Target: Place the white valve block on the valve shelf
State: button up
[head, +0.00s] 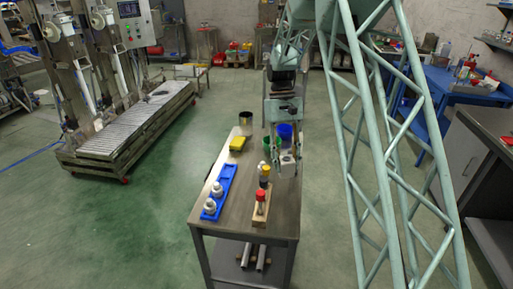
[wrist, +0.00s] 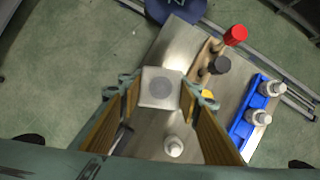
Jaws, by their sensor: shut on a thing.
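My gripper (wrist: 160,92) is shut on the white valve block (wrist: 160,87), a pale square block with a round grey face, held between the finger pads. In the head view the block (head: 287,164) hangs below my gripper (head: 286,154) over the right side of the table. The rack (wrist: 240,128) is right of the block in the wrist view. I cannot tell surely whether this rack is the valve shelf.
A wooden stand (head: 259,214) with red and dark knobs is close to the block. A yellow block (head: 237,143), a dark can (head: 245,119) and a blue cup (head: 285,131) stand farther back. Another white fitting (wrist: 173,146) shows below the block in the wrist view.

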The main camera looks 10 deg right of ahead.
jog(key=shift+w, duration=0.15)
jog(key=w+n, duration=0.1)
jog(key=w+n+h, duration=0.1)
jog(key=shift+a+f+n, duration=0.1)
jog(key=shift+f+n, duration=0.2)
jog(key=shift+f, duration=0.05)
jog(key=w+a+n+t+p, duration=0.1)
jog(key=w+a+n+t, duration=0.3)
jog(key=w+n, duration=0.7)
jog(key=w+a+n+t+p, duration=0.1)
jog(key=w+a+n+t, duration=0.3)
jog(key=w+n, duration=0.8)
jog(key=shift+w+a+r+n+t+h, duration=0.3)
jog(key=shift+a+n, duration=0.6)
jog(key=shift+n, duration=2)
jog(key=shift+s+f, duration=0.1)
jog(key=shift+f, duration=0.05)
jog(key=shift+f+b, duration=0.45)
jog(key=shift+f, duration=2.7)
